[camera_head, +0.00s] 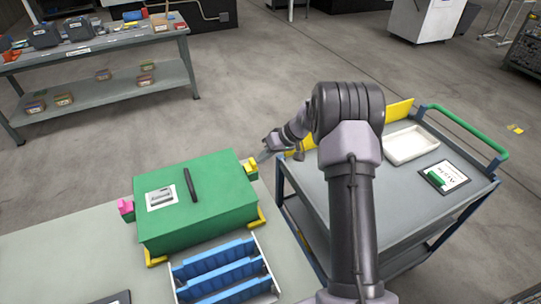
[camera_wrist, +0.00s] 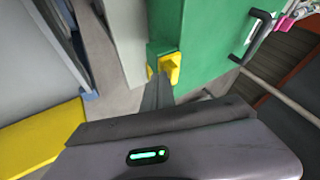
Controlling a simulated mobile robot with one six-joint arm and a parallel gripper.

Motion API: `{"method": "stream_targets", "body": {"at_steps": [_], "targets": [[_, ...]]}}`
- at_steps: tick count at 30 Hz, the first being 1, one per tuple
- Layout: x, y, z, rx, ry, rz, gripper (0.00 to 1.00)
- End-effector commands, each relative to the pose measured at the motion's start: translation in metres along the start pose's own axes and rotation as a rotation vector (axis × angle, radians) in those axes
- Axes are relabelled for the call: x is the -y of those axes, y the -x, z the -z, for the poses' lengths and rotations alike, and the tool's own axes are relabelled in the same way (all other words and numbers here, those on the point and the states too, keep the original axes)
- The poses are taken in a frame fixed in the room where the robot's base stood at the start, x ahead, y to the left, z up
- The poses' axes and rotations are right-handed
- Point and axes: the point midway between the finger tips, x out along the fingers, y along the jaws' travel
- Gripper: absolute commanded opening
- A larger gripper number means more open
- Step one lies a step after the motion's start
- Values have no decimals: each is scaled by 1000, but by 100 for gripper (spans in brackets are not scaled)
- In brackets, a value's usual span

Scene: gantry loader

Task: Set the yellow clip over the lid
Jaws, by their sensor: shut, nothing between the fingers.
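The green box (camera_head: 215,215) stands on the grey bench, its flat green lid (camera_head: 215,178) on top with a black handle (camera_head: 190,185). The yellow clip (camera_head: 250,164) is at the box's right end, near the lid's edge. In the wrist view the yellow clip (camera_wrist: 172,68) sits against the green end wall. My gripper (camera_head: 263,157) is just right of the clip. Its fingers (camera_wrist: 157,78) are shut with nothing between them, and the tips are close to or touching the clip; I cannot tell which. Whether the clip lies over the lid's edge is unclear.
A pink clip (camera_head: 126,207) is at the box's left end. Yellow brackets (camera_head: 156,259) stand at the box's lower corners. A rack of blue parts (camera_head: 222,271) lies in front. A cart (camera_head: 365,185) with a white tray (camera_head: 410,145) stands to the right.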

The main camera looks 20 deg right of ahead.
Motion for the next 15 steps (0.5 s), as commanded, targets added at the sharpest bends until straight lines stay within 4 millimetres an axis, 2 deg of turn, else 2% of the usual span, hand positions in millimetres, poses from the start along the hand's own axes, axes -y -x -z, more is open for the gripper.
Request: {"method": "stream_targets", "body": {"at_steps": [10,15], "targets": [[2,-1,0,-1,1,0,0],[18,-14,-1,-1,3,-1,0]]}}
